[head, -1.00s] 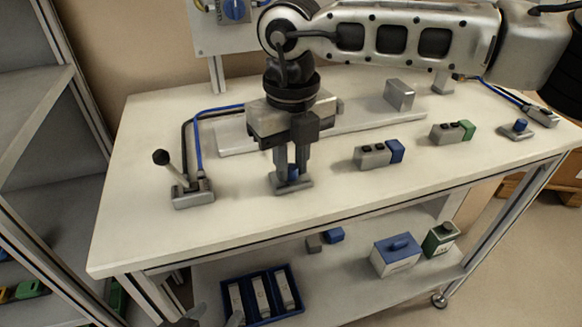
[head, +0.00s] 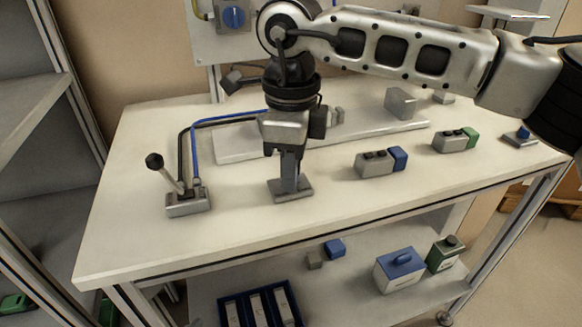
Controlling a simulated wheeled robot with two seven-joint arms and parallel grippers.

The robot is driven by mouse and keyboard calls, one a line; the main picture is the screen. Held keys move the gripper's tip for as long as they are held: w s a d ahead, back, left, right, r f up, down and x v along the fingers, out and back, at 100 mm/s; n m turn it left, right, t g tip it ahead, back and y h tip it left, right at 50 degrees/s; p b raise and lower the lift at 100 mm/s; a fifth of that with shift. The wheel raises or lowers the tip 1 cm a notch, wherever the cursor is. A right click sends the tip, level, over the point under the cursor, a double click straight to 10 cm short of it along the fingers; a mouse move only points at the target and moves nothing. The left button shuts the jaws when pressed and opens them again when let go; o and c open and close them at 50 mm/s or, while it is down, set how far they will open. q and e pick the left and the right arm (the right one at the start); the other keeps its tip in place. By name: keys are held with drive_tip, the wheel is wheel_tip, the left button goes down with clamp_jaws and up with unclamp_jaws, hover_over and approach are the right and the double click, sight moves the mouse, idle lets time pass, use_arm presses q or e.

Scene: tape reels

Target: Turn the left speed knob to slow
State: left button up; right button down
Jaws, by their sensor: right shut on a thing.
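The left speed knob's grey base plate (head: 292,190) lies on the worktable, left of its middle. My right gripper (head: 290,182) points straight down onto it, shut on the knob. The narrow side of the fingers faces me, and they hide the knob, so its pointing direction cannot be read. Another blue knob on a grey base (head: 522,134) stands at the table's right end, untouched. My left gripper is out of view.
A lever on a grey box (head: 187,204) stands left of the gripper, with cables running back. Two button boxes (head: 375,165) (head: 450,142) lie to the right. A long pale rail (head: 350,143) lies behind. The table's front (head: 230,240) is clear.

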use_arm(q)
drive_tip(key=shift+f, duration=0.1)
use_arm(e)
drive_tip(key=shift+n, duration=0.6)
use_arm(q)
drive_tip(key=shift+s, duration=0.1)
use_arm(e)
drive_tip(key=c, duration=1.3)
unclamp_jaws()
use_arm(q)
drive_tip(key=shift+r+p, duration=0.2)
drive_tip(key=shift+p, duration=0.45)
use_arm(e)
wheel_tip(320, 180, up, 16)
drive_tip(key=shift+r, duration=0.1)
